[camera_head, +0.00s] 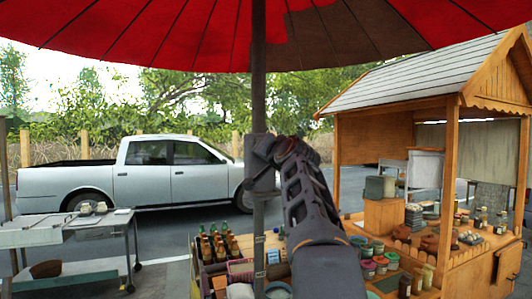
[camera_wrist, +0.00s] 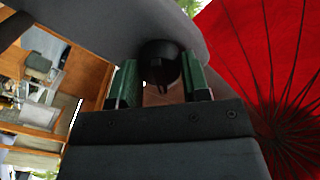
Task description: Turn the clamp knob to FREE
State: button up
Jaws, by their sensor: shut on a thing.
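The clamp knob (camera_wrist: 160,58) is a dark rounded piece between the two green-padded fingers of my gripper (camera_wrist: 160,84) in the wrist view. The fingers are shut on it, one on each side. A narrow dark mark shows on the knob's face, but I cannot read any FREE lettering or tell its setting. In the head view, my gripper (camera_head: 266,152) meets the dark umbrella pole (camera_head: 259,100) at about mid-height. My own arm hides most of the clamp and the knob there.
A red umbrella canopy (camera_head: 150,35) spreads overhead. Below stand a crate of bottles (camera_head: 215,245) and several small pots. A wooden roofed stall (camera_head: 455,100) is at right, a metal cart (camera_head: 75,228) at left. A pale pickup truck (camera_head: 165,180) is parked behind.

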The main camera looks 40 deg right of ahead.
jog(key=m, duration=1)
jog(key=shift+m, duration=0.5)
dwell(0.3)
jog(key=o, duration=0.9)
jog(key=shift+o, duration=0.2)
jog(key=b+v, duration=0.5)
jog(key=v, duration=0.8)
jog(key=shift+s, duration=0.4)
